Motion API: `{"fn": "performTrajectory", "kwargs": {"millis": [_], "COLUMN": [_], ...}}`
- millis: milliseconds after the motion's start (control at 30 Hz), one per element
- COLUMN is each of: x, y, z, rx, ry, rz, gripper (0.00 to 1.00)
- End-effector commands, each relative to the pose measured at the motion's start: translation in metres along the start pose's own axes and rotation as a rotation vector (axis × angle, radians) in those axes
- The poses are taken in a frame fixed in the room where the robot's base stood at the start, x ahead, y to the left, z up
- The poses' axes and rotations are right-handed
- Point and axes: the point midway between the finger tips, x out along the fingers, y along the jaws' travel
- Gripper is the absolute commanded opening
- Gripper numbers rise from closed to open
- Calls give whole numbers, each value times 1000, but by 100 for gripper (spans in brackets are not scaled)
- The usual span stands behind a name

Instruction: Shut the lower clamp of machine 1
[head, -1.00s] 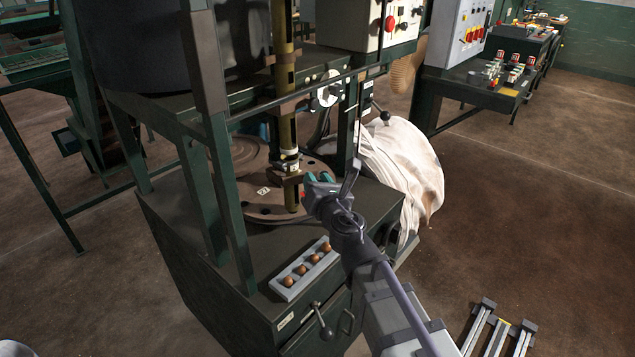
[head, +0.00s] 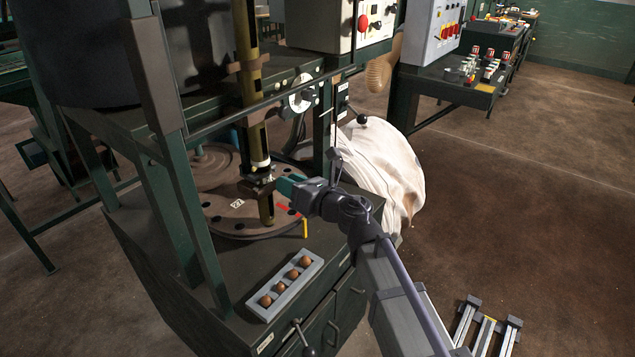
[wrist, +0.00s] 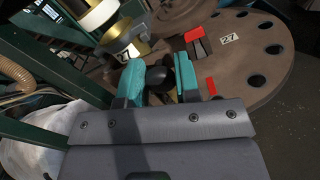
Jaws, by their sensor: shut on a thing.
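The lower clamp (head: 256,184) is a dark bracket around the olive tube (head: 248,95) of the machine, just above the round brown plate (head: 222,222). My gripper (head: 286,186) is at the right of the clamp. In the wrist view, its teal fingers (wrist: 163,78) are closed around a dark round knob (wrist: 184,72), which looks like the clamp's handle knob. The fingers hide part of the knob, and whether the clamp is shut cannot be told.
A grey tray with brown balls (head: 285,288) lies on the machine's front ledge. A green frame post (head: 190,190) stands left of the clamp. A white bag (head: 385,175) bulges behind my arm. A control box (head: 335,22) hangs above. Open floor lies at the right.

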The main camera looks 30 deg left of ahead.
Motion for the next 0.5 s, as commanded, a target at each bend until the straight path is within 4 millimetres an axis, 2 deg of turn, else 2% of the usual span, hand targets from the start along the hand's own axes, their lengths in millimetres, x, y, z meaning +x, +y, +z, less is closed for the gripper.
{"fn": "performTrajectory", "kwargs": {"millis": [167,500], "x": [8,9], "y": [8,9], "z": [-3,-3], "rx": [-2,-2], "ry": [14,15], "rz": [40,43], "gripper": [0,0]}}
